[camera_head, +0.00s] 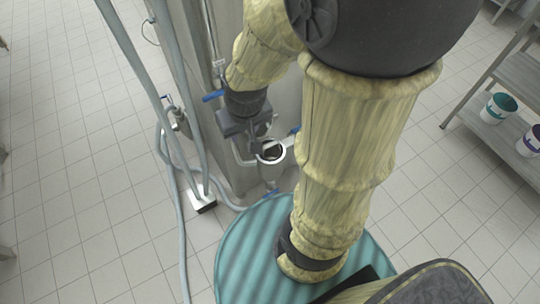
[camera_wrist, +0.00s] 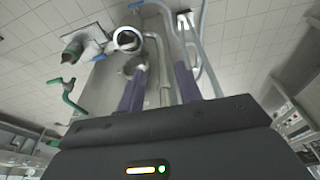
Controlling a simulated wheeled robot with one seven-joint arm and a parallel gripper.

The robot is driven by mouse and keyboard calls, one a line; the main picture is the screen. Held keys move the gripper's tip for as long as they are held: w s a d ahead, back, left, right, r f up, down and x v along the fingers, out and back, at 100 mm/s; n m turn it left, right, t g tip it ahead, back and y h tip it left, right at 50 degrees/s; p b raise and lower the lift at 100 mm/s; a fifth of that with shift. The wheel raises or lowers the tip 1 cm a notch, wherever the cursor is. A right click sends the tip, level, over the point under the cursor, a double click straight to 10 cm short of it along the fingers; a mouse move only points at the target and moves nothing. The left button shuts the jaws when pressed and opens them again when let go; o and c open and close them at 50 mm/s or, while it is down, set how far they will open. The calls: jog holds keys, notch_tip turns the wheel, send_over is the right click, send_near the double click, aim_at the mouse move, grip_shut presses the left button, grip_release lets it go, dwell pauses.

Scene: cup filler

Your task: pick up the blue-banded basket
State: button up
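No clearly blue-banded basket can be made out. Two white bucket-like containers stand on the shelf at the right edge of the head view: one with a teal band (camera_head: 499,108), and one with a dark blue-purple band (camera_head: 530,142), partly cut off by the frame. My gripper (camera_head: 258,138) is far to their left, pointing down beside the metal column. In the wrist view its two purple-grey fingers (camera_wrist: 160,80) are apart, with no held object visible between them. A white ring-shaped holder (camera_head: 271,152) is just beside the fingertips; a white ring also shows in the wrist view (camera_wrist: 127,40).
The tall metal column (camera_head: 215,110) has hoses (camera_head: 165,70) and blue-handled valves (camera_head: 213,96) close to my arm. A grey metal shelf (camera_head: 520,75) stands at right. The tiled floor (camera_head: 80,150) at left is mostly clear.

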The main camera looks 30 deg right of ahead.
jog(key=w+f+n+g+h+b, duration=0.25)
jog(key=f+n+h+b, duration=0.35)
jog(key=f, duration=0.5)
jog(key=w+f+n+g+h+b, duration=0.15)
jog(key=f+n+g+b, duration=0.25)
jog(key=f+b, duration=0.65)
jog(key=w+a+f+n+t+h+b, duration=0.3)
jog(key=w+f+n+h+b, duration=0.4)
jog(key=f+h, duration=0.3)
notch_tip(320, 180, down, 2)
jog(key=shift+w+f+n+t, duration=0.2)
jog(key=shift+w+n+t, duration=0.5)
jog(key=shift+w+t, duration=0.1)
jog(key=shift+a+h, duration=0.1)
jog(key=shift+h, duration=0.15)
jog(key=b, duration=0.1)
send_near(270, 155)
jog(key=d+r, duration=0.1)
jog(key=d, duration=0.1)
jog(key=w+d+r, duration=0.1)
jog(key=d+r, duration=0.1)
jog(key=w+d+r, duration=0.1)
jog(key=d, duration=0.1)
jog(key=shift+w+r, duration=0.15)
jog(key=shift+w, duration=0.05)
